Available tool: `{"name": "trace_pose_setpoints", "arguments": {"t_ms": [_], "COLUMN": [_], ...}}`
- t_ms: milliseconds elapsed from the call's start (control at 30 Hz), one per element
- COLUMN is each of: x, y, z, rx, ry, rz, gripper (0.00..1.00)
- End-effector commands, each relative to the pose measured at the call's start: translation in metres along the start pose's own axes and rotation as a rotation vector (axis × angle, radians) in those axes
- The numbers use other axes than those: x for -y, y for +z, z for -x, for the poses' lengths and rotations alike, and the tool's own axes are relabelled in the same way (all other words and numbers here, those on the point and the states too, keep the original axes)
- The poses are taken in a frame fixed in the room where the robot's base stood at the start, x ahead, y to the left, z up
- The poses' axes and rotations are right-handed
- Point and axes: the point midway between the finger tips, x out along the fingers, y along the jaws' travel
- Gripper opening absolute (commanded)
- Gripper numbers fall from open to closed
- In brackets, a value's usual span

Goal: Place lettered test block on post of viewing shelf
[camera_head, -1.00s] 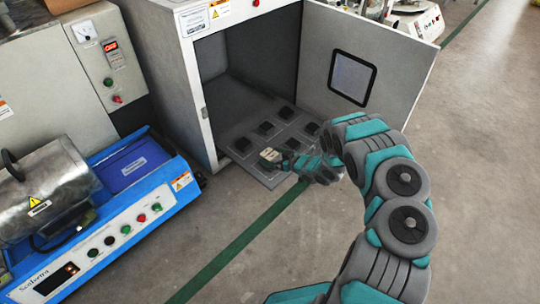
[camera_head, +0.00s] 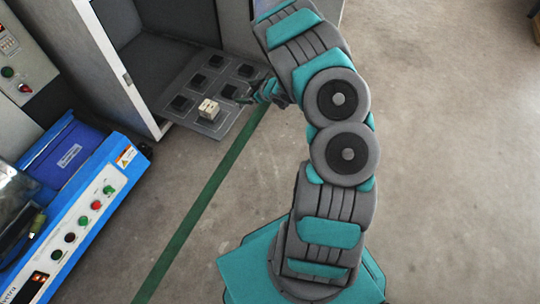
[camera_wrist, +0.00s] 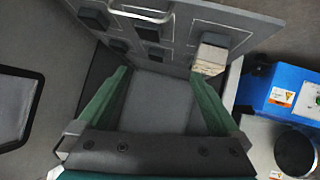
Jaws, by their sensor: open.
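The lettered test block (camera_head: 208,109) is a small pale cube on the grey viewing shelf (camera_head: 212,128), at the front post position nearest me. It looks upright; the post beneath it is hidden. In the wrist view the block (camera_wrist: 209,54) stands on the shelf panel (camera_wrist: 180,50), beyond and to the right of the fingers. My gripper (camera_head: 246,96) is just right of the block in the head view, apart from it. In the wrist view my gripper (camera_wrist: 160,88) has its green fingers spread, with nothing between them.
Several other dark square posts (camera_head: 198,82) on the shelf are bare. The cabinet (camera_head: 110,50) surrounds the shelf, with its side wall to the left. A blue-framed machine (camera_head: 85,215) stands at left.

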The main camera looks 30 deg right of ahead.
Motion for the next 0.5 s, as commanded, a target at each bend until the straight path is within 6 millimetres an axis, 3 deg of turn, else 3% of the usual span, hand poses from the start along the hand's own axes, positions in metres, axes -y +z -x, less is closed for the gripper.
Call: {"name": "trace_pose_setpoints", "arguments": {"t_ms": [100,233,367,500], "x": [-0.043,-0.077,-0.095,-0.096], "y": [-0.017,-0.031,-0.049,-0.065], "z": [0.03,0.072,0.12,0.175], "rx": [0.124,0.254,0.365,0.476], "ry": [0.132,0.266,0.381,0.475], "rz": [0.034,0.032,-0.002,-0.068], "gripper": [1.0,1.0,1.0,1.0]}}
